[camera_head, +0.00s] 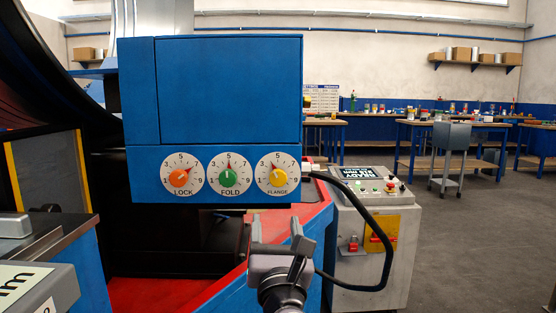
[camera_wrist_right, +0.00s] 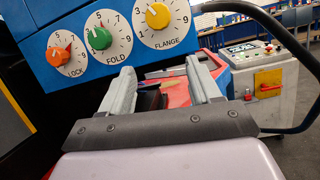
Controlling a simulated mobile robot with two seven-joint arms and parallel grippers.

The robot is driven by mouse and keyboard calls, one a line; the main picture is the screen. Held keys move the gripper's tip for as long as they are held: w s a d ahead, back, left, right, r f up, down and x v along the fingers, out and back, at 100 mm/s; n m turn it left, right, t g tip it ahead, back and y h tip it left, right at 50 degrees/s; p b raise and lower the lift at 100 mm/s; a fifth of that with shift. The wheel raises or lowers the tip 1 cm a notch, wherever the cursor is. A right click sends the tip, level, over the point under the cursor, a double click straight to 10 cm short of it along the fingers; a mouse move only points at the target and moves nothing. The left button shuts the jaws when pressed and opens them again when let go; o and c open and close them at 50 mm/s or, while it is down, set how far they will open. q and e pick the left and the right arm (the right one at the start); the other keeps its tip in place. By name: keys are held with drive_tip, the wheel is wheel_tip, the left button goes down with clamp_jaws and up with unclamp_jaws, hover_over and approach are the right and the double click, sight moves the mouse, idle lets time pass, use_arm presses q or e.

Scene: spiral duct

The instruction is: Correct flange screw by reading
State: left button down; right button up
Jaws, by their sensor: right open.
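The yellow flange knob (camera_head: 278,176) sits on a white dial at the right end of the blue machine's panel. Its pointer leans up and left, between 3 and 5. It also shows in the right wrist view (camera_wrist_right: 157,16). The green fold knob (camera_head: 229,177) points about straight up, near 5. The orange lock knob (camera_head: 180,177) points up and right. My right gripper (camera_head: 277,228) is open and empty, below the flange dial and apart from it. In the wrist view its two fingers (camera_wrist_right: 159,68) are spread below the panel. My left gripper is out of view.
A grey console (camera_head: 372,235) with a small lit screen (camera_head: 366,173), too small to read surely, stands right of the machine. A black cable (camera_head: 385,255) loops before it. A grey box (camera_head: 30,288) marked "mm" is cut off at lower left. Open floor lies right.

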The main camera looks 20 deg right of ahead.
sight(278, 182)
drive_tip(key=shift+n+t+h, duration=0.3)
drive_tip(key=shift+n+h, duration=0.1)
drive_tip(key=shift+h, duration=0.3)
drive_tip(key=shift+w+d+r, duration=0.45)
drive_tip(key=shift+w+r, duration=0.6)
drive_tip(key=shift+w, duration=0.05)
drive_tip(key=shift+w+d+r, duration=0.4)
drive_tip(key=shift+w+r, duration=0.6)
drive_tip(key=shift+w, duration=0.05)
drive_tip(key=shift+w+d+r, duration=0.45)
drive_tip(key=shift+w+r, duration=0.6)
drive_tip(key=shift+w, duration=0.05)
drive_tip(key=c, duration=1)
